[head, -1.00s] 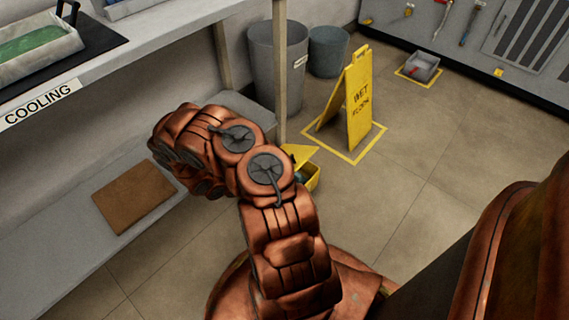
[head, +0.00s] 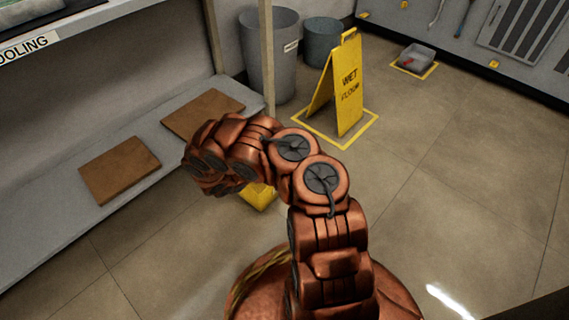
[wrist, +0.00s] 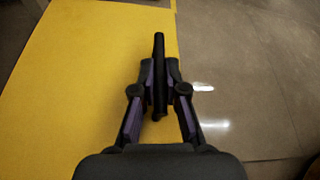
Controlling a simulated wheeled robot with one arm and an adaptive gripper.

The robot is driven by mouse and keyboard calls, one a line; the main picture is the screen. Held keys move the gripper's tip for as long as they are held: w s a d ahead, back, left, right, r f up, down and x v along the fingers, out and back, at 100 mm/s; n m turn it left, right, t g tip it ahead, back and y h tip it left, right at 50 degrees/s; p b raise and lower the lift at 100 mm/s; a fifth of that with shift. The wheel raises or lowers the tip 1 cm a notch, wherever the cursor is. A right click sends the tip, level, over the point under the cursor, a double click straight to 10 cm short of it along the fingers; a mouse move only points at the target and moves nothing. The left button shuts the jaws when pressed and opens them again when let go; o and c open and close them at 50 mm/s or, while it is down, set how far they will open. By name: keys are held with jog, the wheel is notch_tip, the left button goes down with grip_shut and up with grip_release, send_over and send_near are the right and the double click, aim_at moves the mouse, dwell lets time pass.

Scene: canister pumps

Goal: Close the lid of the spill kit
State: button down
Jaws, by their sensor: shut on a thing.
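The yellow spill kit (head: 258,196) is on the floor beside the low shelf in the head view. My arm hides most of it there, so the lid's angle cannot be told from that view. In the wrist view a flat yellow panel, seemingly the lid (wrist: 85,85), fills the left and centre. A thin dark upright bar (wrist: 159,48), seemingly the lid's handle, stands by the panel's right edge. My gripper (wrist: 160,88) is shut on this bar, one finger on each side. My gripper is hidden behind my arm in the head view.
A yellow wet floor sign (head: 347,88) stands behind the kit. A grey bin (head: 270,55) and a smaller bucket (head: 322,42) are at the back. The low shelf (head: 60,215) holds brown boards (head: 120,170). Open tiled floor (head: 450,170) lies to the right.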

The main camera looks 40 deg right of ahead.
jog(key=shift+a+f, duration=0.15)
jog(key=shift+f, duration=0.1)
jog(key=c, duration=1.5)
grip_release()
jog(key=shift+a, duration=0.1)
jog(key=shift+r, duration=0.1)
jog(key=shift+a+r, duration=0.15)
jog(key=shift+a, duration=0.1)
notch_tip(320, 180, up, 4)
send_over(254, 185)
jog(key=shift+d, duration=0.1)
